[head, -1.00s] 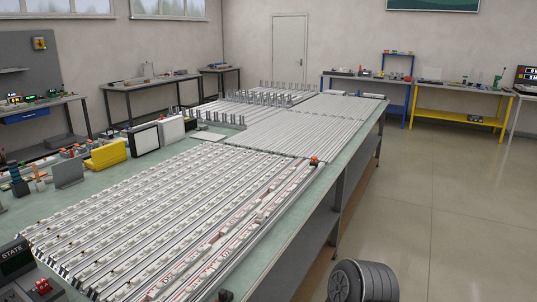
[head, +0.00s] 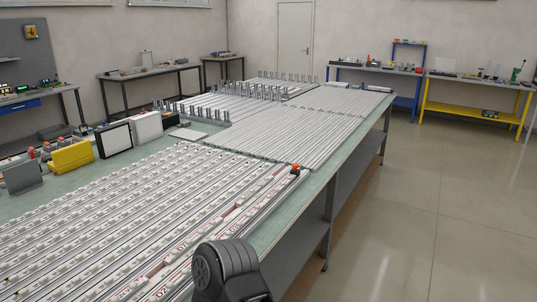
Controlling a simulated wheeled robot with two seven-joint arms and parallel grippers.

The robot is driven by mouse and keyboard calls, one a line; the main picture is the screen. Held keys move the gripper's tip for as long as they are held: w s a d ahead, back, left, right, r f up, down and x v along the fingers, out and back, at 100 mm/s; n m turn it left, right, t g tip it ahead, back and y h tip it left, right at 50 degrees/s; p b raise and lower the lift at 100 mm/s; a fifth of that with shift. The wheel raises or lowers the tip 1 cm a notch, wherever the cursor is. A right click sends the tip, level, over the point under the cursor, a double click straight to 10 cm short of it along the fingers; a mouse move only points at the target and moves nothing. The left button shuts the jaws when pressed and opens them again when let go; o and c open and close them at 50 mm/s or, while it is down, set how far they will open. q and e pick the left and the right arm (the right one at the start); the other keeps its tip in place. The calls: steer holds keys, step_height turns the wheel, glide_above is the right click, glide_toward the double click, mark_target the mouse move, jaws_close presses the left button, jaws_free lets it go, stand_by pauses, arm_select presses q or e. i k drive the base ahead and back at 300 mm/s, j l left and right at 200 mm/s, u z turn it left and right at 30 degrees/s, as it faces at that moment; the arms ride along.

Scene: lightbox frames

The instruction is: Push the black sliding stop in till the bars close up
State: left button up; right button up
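Long pale bars (head: 110,222) with rows of small white blocks lie side by side on the near part of the bench. The bars at the right carry white pieces with red lettering (head: 185,268) and some brownish gaps or pieces. A small orange-red capped piece (head: 295,168) stands at their far right end. I cannot make out the black sliding stop for certain. A dark rounded link of my own arm covers the near right end of the bars. Neither gripper is in view.
The green bench top (head: 268,234) shows a bare strip along its right edge. A yellow block (head: 72,157), a black-framed white panel (head: 114,139) and a grey plate (head: 22,176) stand along the left. Upright metal pins (head: 207,113) rise farther back. The floor at right is clear.

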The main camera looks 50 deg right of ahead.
mark_target(294, 171)
steer(key=l+u, duration=0.1)
steer(key=l, duration=1.55)
steer(key=l+u, duration=0.15)
steer(key=l, duration=0.7)
steer(key=k+l+u, duration=0.1)
steer(key=l, duration=1.55)
steer(key=k+u, duration=0.05)
